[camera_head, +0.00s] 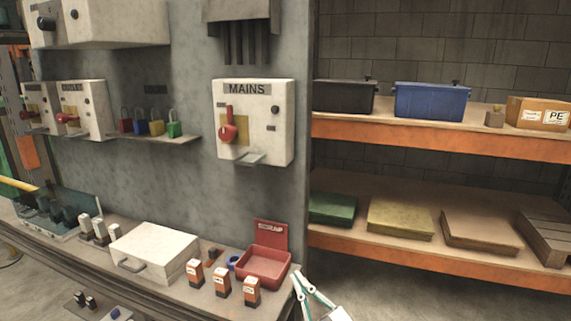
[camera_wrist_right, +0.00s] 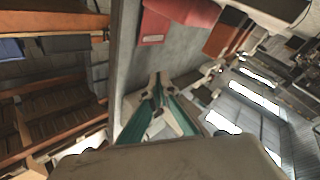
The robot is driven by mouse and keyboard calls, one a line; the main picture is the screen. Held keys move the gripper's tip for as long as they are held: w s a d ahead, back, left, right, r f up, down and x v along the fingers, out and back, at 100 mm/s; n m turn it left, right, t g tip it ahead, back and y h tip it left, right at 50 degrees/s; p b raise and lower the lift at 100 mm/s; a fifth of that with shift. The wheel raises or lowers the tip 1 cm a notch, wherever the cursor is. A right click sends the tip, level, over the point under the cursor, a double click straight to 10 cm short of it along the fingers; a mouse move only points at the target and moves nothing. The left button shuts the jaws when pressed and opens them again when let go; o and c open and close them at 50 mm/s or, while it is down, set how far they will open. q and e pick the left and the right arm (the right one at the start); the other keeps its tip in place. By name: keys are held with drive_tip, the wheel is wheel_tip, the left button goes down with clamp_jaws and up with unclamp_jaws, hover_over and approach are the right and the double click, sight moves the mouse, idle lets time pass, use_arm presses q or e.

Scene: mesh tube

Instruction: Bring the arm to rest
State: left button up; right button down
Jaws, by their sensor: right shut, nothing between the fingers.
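My right gripper (camera_head: 298,277) is at the bottom of the head view, just right of the red scrap bin at the bench's right end. Its pale and green fingers are shut and hold nothing. In the right wrist view the closed fingers (camera_wrist_right: 158,84) point away from the camera, with a grey surface beyond the tips. I cannot tell whether they touch anything. Most of the right arm is outside the head view. My left gripper is not in view.
The red scrap bin (camera_head: 264,268), small labelled blocks (camera_head: 222,284) and a white case (camera_head: 154,250) stand on the bench. A MAINS box (camera_head: 254,122) with a red handle hangs on the grey panel. Orange-edged shelves (camera_head: 430,140) at right hold bins. Floor shows below the shelves.

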drive_tip(key=s+d+f+m+g+h, duration=0.1)
drive_tip(key=s+d+f+m+h, duration=0.1)
drive_tip(key=s+d+f, duration=0.3)
drive_tip(key=s+d+f+m+g+h, duration=0.1)
drive_tip(key=s+d+f, duration=0.15)
drive_tip(key=f, duration=0.55)
drive_tip(key=s+d+f+m+g+h, duration=0.1)
drive_tip(key=s+d+f+m+h, duration=0.1)
drive_tip(key=s+f, duration=0.35)
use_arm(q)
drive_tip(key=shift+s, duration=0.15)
use_arm(e)
drive_tip(key=s+d+f+m+g+h, duration=0.1)
drive_tip(key=s+d+f+g, duration=0.1)
drive_tip(key=s+f, duration=0.3)
drive_tip(key=s+d+f+m+g, duration=0.1)
drive_tip(key=s+d+f, duration=0.4)
drive_tip(key=s, duration=0.5)
drive_tip(key=shift+s+f+g+h, duration=0.2)
drive_tip(key=shift+f+g+h, duration=0.2)
drive_tip(key=shift+f+g, duration=0.15)
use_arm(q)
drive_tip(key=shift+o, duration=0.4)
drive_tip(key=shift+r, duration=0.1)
